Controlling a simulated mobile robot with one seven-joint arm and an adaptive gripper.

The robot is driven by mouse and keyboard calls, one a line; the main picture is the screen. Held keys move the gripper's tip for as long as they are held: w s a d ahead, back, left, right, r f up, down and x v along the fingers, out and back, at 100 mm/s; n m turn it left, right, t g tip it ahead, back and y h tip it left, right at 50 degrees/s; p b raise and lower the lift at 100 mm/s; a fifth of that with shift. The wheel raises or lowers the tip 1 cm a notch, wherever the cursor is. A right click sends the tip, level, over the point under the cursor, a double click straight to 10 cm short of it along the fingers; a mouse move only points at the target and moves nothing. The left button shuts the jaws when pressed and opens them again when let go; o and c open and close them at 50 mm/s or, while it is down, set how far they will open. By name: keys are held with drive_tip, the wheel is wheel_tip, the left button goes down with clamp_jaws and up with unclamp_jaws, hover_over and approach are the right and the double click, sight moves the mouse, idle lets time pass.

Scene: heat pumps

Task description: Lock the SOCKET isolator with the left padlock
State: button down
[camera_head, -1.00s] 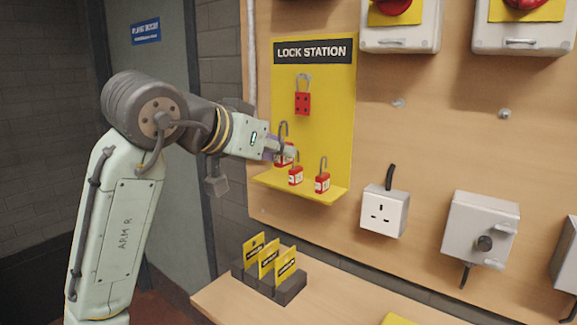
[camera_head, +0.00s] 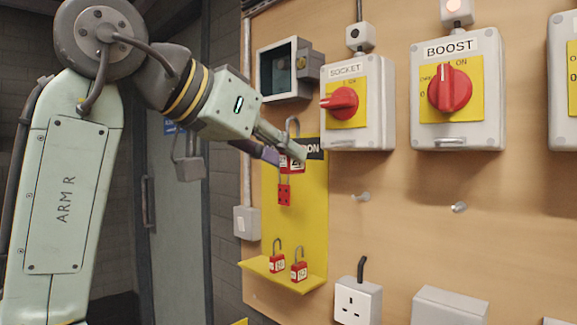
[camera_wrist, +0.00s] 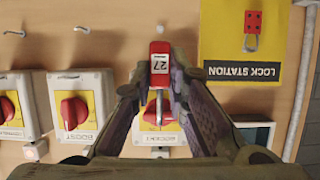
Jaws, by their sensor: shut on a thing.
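The red padlock (camera_head: 298,165), with its open shackle upward, is off the shelf in my gripper (camera_head: 285,153). In the wrist view, my gripper (camera_wrist: 160,80) is shut on this padlock (camera_wrist: 160,62), labelled 27. The grey SOCKET isolator (camera_head: 378,120) is to the right of the gripper, apart from it. Its red handle (camera_head: 340,103) points left over a yellow plate, and a metal loop (camera_head: 345,143) shows at its lower edge. In the wrist view the padlock partly hides the SOCKET isolator (camera_wrist: 142,138).
Two red padlocks (camera_head: 277,263) (camera_head: 299,271) stand on the yellow lock station (camera_head: 305,225) shelf. A red hasp (camera_head: 284,194) hangs above. The BOOST isolator (camera_head: 490,110) is right of SOCKET. Pegs (camera_head: 459,208) stick out below.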

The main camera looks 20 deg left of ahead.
drive_tip(key=w+d, duration=0.2)
drive_tip(key=w, duration=0.5)
drive_tip(key=shift+w+d, duration=0.25)
drive_tip(key=shift+d, duration=0.05)
drive_tip(key=shift+w+d, duration=0.25)
drive_tip(key=shift+w, duration=0.35)
idle(2.3)
